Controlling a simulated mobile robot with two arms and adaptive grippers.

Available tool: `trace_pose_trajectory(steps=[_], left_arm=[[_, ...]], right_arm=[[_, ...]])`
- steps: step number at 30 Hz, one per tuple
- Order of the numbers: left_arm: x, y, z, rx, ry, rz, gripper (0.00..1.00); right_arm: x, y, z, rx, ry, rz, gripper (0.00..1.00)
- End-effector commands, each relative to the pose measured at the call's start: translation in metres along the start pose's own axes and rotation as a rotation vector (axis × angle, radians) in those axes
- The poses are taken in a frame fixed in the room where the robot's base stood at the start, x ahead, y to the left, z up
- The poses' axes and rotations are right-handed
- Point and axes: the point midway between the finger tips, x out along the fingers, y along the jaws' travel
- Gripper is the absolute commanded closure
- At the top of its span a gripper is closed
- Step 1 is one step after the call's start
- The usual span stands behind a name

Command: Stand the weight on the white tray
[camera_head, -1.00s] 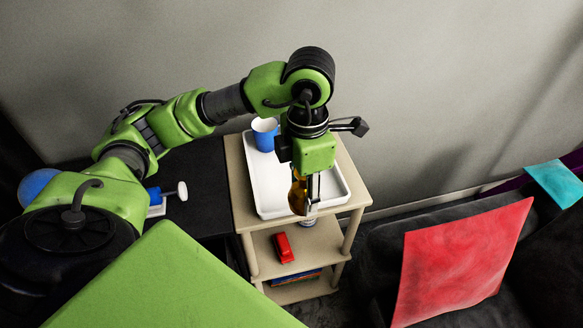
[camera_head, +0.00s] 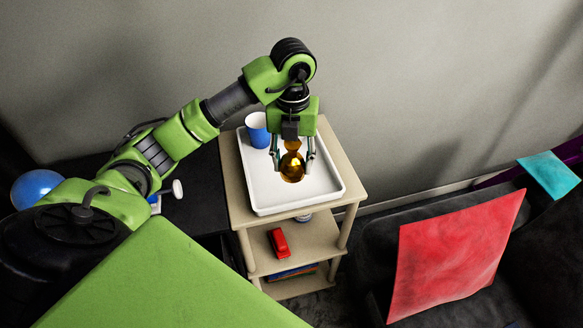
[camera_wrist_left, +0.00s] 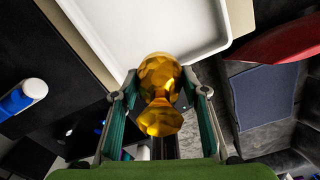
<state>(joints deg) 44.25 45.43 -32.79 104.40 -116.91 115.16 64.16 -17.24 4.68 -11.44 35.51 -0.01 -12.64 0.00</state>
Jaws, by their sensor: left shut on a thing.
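The weight is a shiny gold dumbbell-like piece (camera_head: 292,168) with two rounded ends and a narrow waist. My left gripper (camera_head: 293,160) is shut on it, with one finger on each side. The weight looks roughly upright in the head view, over the white tray (camera_head: 323,196). Whether its lower end touches the tray cannot be told. In the left wrist view, the weight (camera_wrist_left: 160,85) sits between the fingers of the left gripper (camera_wrist_left: 162,92), and the tray (camera_wrist_left: 150,25) lies beyond it. My right gripper is not in view.
A blue cup (camera_head: 257,130) stands at the tray's back left corner. The tray rests on a beige shelf unit (camera_head: 342,165); a red object (camera_head: 278,243) lies on its lower shelf. A red cushion (camera_head: 455,255) is to the right. The tray's right part is clear.

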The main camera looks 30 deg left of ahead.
Motion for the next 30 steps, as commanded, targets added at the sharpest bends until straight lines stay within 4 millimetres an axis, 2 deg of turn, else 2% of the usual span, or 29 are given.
trace_pose_trajectory(steps=[3,10,14,21,30], left_arm=[[0.027,0.002,0.019,-0.001,0.009,-0.002,0.84],[0.05,0.006,0.044,0.001,0.002,0.0,0.84],[0.059,0.007,0.05,0.001,0.003,0.001,0.84],[0.088,0.007,0.051,0.002,0.002,0.0,0.84],[0.092,0.007,0.052,0.003,-0.001,0.0,0.84]], right_arm=[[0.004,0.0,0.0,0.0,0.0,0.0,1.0],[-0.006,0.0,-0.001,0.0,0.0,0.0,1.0],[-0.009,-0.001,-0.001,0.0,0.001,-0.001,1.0],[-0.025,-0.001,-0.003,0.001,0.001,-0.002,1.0],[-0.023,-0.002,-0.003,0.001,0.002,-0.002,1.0]])
